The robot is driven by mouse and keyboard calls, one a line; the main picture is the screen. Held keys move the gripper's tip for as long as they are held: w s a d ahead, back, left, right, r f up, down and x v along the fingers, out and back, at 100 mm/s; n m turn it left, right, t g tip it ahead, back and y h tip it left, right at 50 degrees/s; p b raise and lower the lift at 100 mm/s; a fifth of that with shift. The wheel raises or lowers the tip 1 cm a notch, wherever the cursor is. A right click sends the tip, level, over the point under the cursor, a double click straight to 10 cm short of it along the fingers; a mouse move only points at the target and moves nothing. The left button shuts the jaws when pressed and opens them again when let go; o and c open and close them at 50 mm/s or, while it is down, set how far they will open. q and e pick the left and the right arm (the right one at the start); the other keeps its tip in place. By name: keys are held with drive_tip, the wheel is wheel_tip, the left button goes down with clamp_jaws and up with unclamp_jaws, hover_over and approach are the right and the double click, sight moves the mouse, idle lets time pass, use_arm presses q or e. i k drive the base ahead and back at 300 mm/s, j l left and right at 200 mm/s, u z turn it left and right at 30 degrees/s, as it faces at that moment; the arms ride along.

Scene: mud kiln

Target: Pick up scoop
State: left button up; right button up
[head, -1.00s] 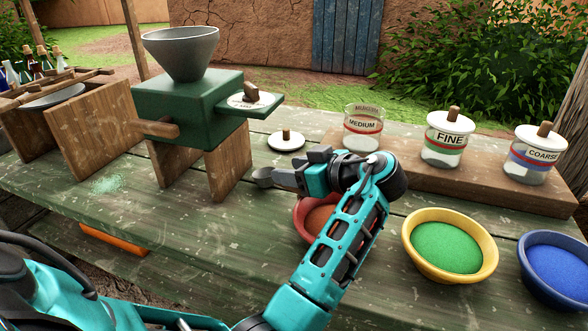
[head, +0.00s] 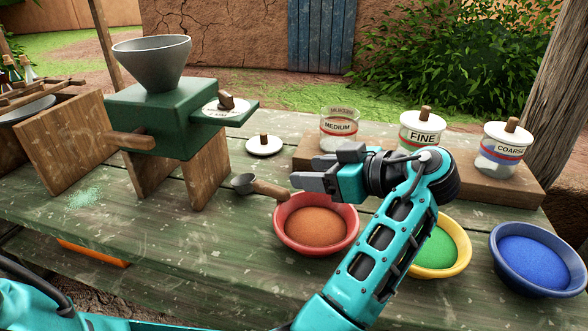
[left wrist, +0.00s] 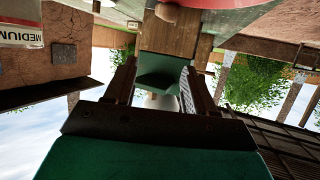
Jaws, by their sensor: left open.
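The scoop (head: 267,188) lies on the green table, left of the red bowl. It has a small dark metal cup and a short wooden handle pointing right. My left gripper (head: 318,168) is open and empty. In the head view its fingers point left, just right of and above the handle's end, over the back of the red bowl. A gap shows between the fingers and the handle. My right gripper is not in view.
The red bowl (head: 285,239), yellow bowl (head: 461,260) and blue bowl (head: 498,263) hold coloured powder. A green mill (head: 170,108) stands left of the scoop. A white lid (head: 264,151) lies behind it. Jars, including MEDIUM (head: 339,127), stand on a board at the back.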

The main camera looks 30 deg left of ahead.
sight(260, 189)
drive_tip(key=k+l, duration=0.25)
drive_tip(key=k, duration=0.2)
drive_tip(key=k+l, duration=0.3)
drive_tip(key=k, duration=0.2)
